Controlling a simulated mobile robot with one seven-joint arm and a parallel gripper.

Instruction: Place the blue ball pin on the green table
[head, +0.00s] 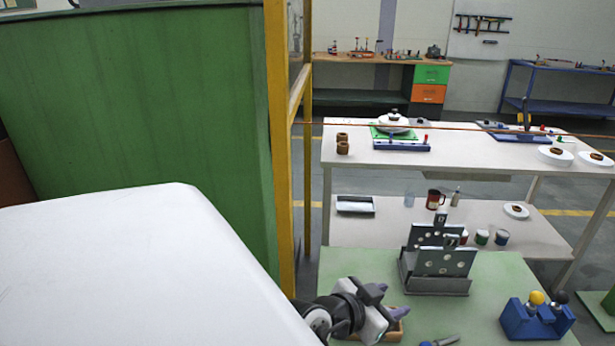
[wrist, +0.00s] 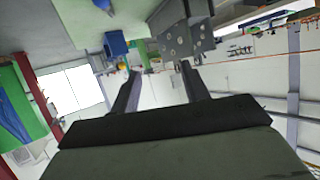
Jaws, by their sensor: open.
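The green table (head: 490,280) stands at the lower right of the head view. A blue block (head: 528,321) on its right part holds upright pins, one with a yellow ball (head: 537,298) and one with a dark ball (head: 560,298). I cannot make out a pin with a clearly blue ball. A blue block also shows in the wrist view (wrist: 115,43). My gripper (head: 391,300) is over the table's left part, left of the block and well apart from it. In the wrist view my gripper (wrist: 160,84) has its fingers apart with nothing held between them.
A grey metal stand with perforated plates (head: 445,262) rises at the table's back. A grey-blue tool (head: 440,341) lies at the front edge. A green panel with a yellow post (head: 280,130) blocks the left. A white table (head: 460,155) stands behind.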

